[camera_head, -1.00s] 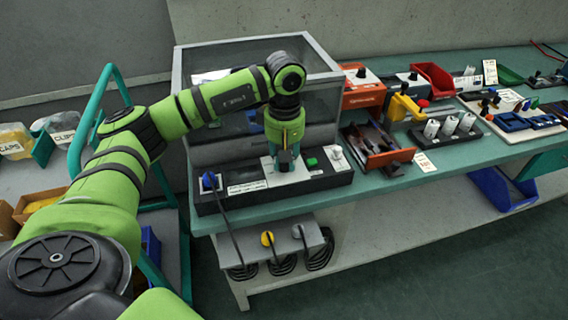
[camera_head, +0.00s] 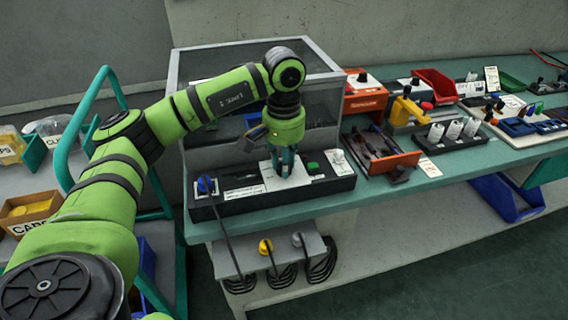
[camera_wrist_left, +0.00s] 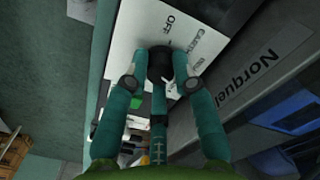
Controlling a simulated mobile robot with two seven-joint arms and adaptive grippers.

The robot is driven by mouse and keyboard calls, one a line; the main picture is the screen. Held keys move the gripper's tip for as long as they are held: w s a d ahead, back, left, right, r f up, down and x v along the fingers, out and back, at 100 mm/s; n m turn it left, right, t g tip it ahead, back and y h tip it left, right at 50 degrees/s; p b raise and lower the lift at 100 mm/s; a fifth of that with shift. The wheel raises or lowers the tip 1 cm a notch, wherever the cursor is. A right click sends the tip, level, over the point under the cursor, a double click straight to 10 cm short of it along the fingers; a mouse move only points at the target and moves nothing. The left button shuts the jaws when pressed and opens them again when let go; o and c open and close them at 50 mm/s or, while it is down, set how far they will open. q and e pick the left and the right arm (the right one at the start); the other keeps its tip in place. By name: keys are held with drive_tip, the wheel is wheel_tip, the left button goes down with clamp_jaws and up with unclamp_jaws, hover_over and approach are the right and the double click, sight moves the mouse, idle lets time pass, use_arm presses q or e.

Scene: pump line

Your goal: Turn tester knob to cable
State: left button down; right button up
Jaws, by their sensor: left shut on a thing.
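The tester (camera_head: 225,205) is a long black box at the front edge of the bench, with white label plates. Its dark round knob (camera_wrist_left: 160,63) sits on a white plate (camera_wrist_left: 187,30) printed "OFF" and other words that are hard to read. My left gripper (camera_head: 284,160) points down over this plate, and its teal fingers are shut on the knob from both sides in the left wrist view (camera_wrist_left: 161,75). The knob's pointer direction is hidden. A green button (camera_head: 313,167) is right of the gripper, and a blue plug with a cable (camera_head: 206,185) is at the left end.
A clear-walled enclosure (camera_head: 330,110) stands right behind the tester. An orange tray (camera_head: 392,162) is to the right, then a black stand with white cylinders (camera_head: 450,140). A shelf below holds yellow and grey plugs (camera_head: 265,246).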

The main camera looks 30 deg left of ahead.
use_arm(q)
drive_tip(key=shift+s+f+m, duration=0.15)
drive_tip(key=shift+f+m, duration=0.1)
drive_tip(key=shift+m, duration=0.65)
use_arm(e)
drive_tip(key=shift+w+f+t, duration=0.1)
drive_tip(key=shift+w+t, duration=0.3)
drive_tip(key=shift+w, duration=1.25)
drive_tip(key=shift+s+d, duration=0.1)
drive_tip(key=shift+s, duration=0.05)
use_arm(q)
drive_tip(key=c, duration=1.1)
unclamp_jaws()
drive_tip(key=shift+o, duration=0.4)
drive_tip(key=shift+s+r, duration=0.1)
drive_tip(key=shift+r, duration=0.3)
wheel_tip(320, 180, up, 12)
drive_tip(key=shift+f, duration=0.2)
use_arm(e)
drive_tip(key=shift+s, duration=0.3)
